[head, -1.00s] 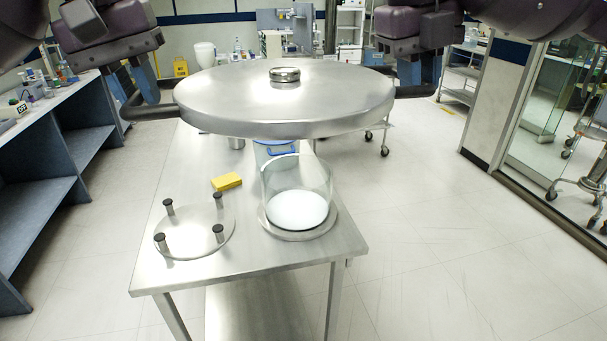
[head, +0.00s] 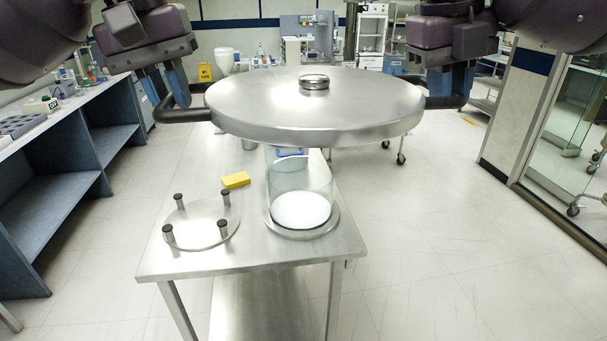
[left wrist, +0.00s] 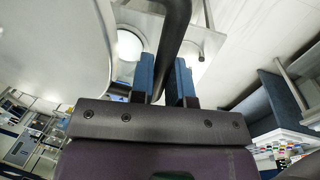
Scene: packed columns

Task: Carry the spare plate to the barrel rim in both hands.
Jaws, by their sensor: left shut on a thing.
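The large round steel plate (head: 315,108), with a small knob on top, is held level in the air over the table in the head view. Dark bar handles stick out from its left and right sides. My left gripper (head: 174,98) is shut on the left handle; its blue fingers straddle the dark bar in the left wrist view (left wrist: 167,78). My right gripper (head: 450,85) is at the right handle and looks shut on it. A clear glass barrel (head: 284,185) stands on the table below the plate. The plate hides its far surroundings.
The steel table (head: 260,250) carries a disc with several dark pegs (head: 203,232) and a yellow block (head: 235,180). A shelved bench (head: 90,160) stands at left, and a glass partition (head: 565,125) at right. The floor right of the table is clear.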

